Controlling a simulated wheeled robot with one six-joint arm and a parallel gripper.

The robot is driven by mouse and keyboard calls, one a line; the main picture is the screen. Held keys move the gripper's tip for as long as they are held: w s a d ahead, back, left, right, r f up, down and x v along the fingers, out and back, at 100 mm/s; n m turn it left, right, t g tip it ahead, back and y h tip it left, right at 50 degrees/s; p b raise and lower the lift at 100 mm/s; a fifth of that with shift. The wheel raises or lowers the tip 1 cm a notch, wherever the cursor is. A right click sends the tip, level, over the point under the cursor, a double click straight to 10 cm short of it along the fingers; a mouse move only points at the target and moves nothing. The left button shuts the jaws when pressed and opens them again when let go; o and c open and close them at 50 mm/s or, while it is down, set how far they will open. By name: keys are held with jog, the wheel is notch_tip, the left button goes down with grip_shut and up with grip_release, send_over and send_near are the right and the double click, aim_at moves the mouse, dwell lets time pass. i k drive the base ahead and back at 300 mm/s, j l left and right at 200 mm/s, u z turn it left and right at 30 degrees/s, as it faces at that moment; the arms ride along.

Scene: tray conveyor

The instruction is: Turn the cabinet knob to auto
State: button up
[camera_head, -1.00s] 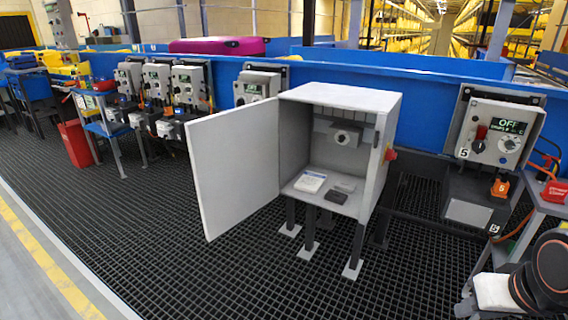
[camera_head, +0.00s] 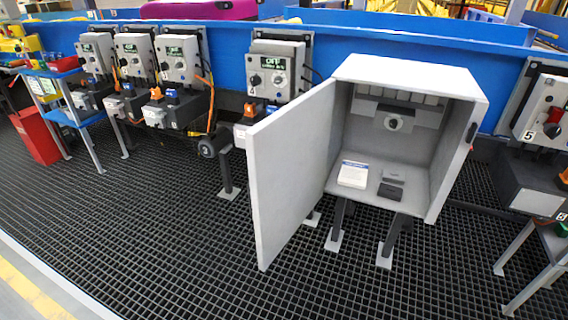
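The grey cabinet (camera_head: 410,70) stands on legs right of centre with its door (camera_head: 290,170) swung wide open to the left. Inside on the back wall is a round knob (camera_head: 393,123) on a grey panel. The knob's pointer and any labels are too small to read. On the cabinet floor lie a white booklet or box (camera_head: 353,174) and small dark items (camera_head: 391,185). My gripper is not in view.
Several control boxes (camera_head: 276,72) line the blue conveyor wall (camera_head: 228,65); one more stands at the right edge (camera_head: 545,110). A red bin (camera_head: 38,135) is at left. The dark grated floor (camera_head: 150,235) in front is clear.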

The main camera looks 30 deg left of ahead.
aim_at(393, 122)
jog(key=k+j, duration=0.1)
jog(key=j, duration=0.8)
jog(key=k+j+z, duration=0.1)
jog(key=j, duration=0.35)
jog(key=k+j, duration=0.15)
jog(key=j, duration=0.25)
jog(key=k+j, duration=0.1)
jog(key=j, duration=0.35)
jog(key=k+j, duration=0.1)
jog(key=j, duration=0.35)
jog(key=k+j+z, duration=0.1)
jog(key=j, duration=0.35)
jog(key=k+l, duration=0.1)
jog(key=l, duration=0.25)
jog(key=k+l, duration=0.15)
jog(key=l, duration=0.15)
jog(key=i+j+z, duration=0.6)
jog(key=i, duration=0.15)
jog(key=l, duration=0.1)
